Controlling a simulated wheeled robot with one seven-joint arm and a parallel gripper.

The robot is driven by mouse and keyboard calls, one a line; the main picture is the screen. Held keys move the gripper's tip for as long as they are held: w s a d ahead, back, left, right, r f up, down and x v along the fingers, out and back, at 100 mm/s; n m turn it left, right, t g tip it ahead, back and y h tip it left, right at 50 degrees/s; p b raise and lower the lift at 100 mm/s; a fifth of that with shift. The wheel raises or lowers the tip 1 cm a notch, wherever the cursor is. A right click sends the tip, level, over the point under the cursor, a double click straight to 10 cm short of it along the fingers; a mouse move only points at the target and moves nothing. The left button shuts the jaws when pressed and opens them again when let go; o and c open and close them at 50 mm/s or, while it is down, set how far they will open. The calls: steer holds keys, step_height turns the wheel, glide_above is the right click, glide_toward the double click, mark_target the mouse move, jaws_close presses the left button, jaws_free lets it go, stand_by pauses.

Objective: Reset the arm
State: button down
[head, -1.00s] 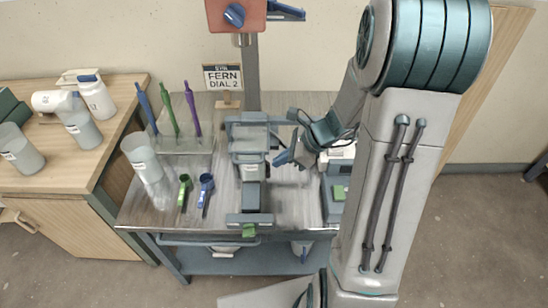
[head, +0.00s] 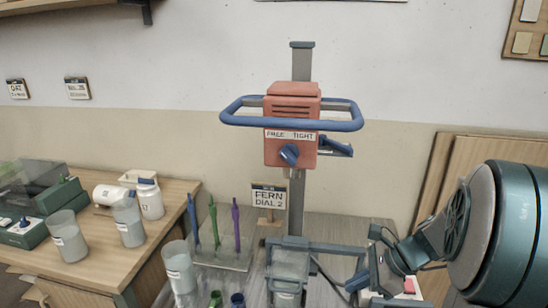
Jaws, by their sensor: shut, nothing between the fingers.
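My arm comes in from the right edge, its big teal joint filling the lower right of the head view. My gripper (head: 356,283) is low at the right of the mixer stand, shut and empty, pointing left and down beside the frame at the stand's foot. I cannot tell whether it touches that frame. The mixer stand has a red head (head: 291,150) with a blue knob (head: 289,153), a blue loop handle (head: 240,120) and a grey post (head: 302,62). The lower part of the bench is cut off by the picture's edge.
A sign (head: 269,199) reads "FERN DIAL 2". Blue, green and purple sticks (head: 214,222) stand in a rack left of the post. Grey cups (head: 67,237) and a white bottle (head: 149,199) are on the wooden counter (head: 180,196). A wood panel (head: 440,165) leans at the right.

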steer(key=s+a+r+n+h, duration=0.2)
steer(key=s+n, duration=0.3)
steer(key=n, duration=0.5)
steer(key=s+a+r+n+h, duration=0.2)
steer(key=s+a+n+h, duration=0.2)
steer(key=n, duration=0.6)
steer(key=shift+s+a+r+n+h, duration=0.15)
steer(key=shift+s+r+n+h, duration=0.2)
steer(key=shift+s+h, duration=0.6)
steer(key=shift+s+y, duration=0.2)
steer(key=shift+y, duration=0.05)
